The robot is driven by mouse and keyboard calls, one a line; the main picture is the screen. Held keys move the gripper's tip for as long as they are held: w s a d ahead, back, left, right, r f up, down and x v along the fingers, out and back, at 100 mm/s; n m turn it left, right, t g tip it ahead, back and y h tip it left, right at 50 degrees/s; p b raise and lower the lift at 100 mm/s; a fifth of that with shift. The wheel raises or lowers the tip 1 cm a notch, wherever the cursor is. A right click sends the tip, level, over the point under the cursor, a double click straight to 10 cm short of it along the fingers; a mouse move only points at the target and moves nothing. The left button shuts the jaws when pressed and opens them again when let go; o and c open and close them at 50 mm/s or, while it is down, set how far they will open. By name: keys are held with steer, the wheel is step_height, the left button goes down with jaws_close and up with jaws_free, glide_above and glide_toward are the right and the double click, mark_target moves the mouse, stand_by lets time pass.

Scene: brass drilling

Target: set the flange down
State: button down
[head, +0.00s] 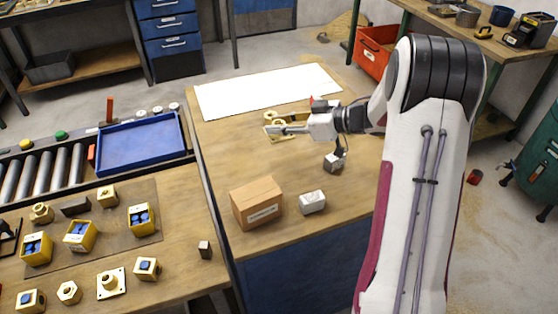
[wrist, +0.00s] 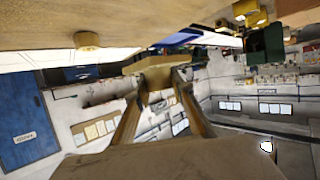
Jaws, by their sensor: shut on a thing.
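The flange (head: 284,138) is a brass-coloured piece at my gripper's tip, over the wooden table, partly hidden by the fingers. My gripper (head: 270,130) reaches in from the right, level and low, and is shut on it. In the wrist view my gripper's two fingers (wrist: 157,100) converge on the flange (wrist: 150,65), a pale brass piece with a wide edge. That view is tilted, with the table surface along the top. I cannot tell whether the flange touches the table.
A white sheet (head: 265,92) lies behind the gripper. A cardboard box (head: 257,204) and a small whitish block (head: 312,202) stand in front. A blue tray (head: 140,145) is at left. A square flange-like part (head: 110,284) lies on the left bench. Bare table lies left of the gripper.

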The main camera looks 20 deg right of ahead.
stand_by(0.3)
glide_above(279, 161)
steer(key=shift+w+f, duration=0.15)
steer(key=shift+f, duration=2.9)
steer(key=shift+f, duration=1.9)
steer(key=shift+f, duration=0.15)
steer(key=c, duration=1.7)
jaws_free()
